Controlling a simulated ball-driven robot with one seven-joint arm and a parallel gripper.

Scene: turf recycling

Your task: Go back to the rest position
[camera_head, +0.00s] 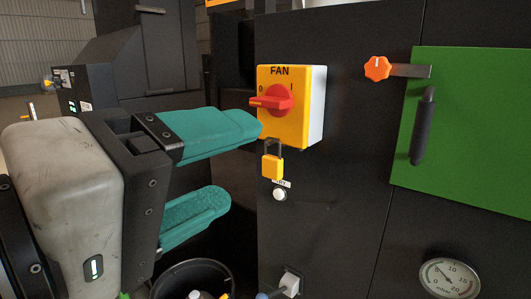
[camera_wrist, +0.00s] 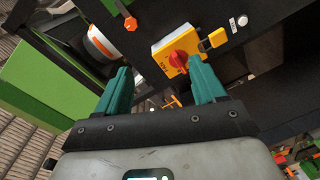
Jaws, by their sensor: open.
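My gripper (camera_head: 238,163) has two teal fingers. They are apart with nothing between them. In the head view it reaches in from the left, and its upper fingertip lies in front of or beside the left edge of a yellow FAN switch box (camera_head: 309,108). The red knob (camera_head: 278,99) on the box points sideways toward the 0 mark. In the wrist view my gripper (camera_wrist: 160,80) faces the dark cabinet, with the FAN box (camera_wrist: 165,47) beyond the right finger. I cannot tell whether the finger touches the box.
A yellow padlock (camera_head: 272,167) hangs below the box, above a white button (camera_head: 280,194). To the right are an orange knob (camera_head: 377,68), a green door (camera_head: 470,140) with a black handle (camera_head: 423,126), and a gauge (camera_head: 449,279). A black bin (camera_head: 228,270) stands below my gripper.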

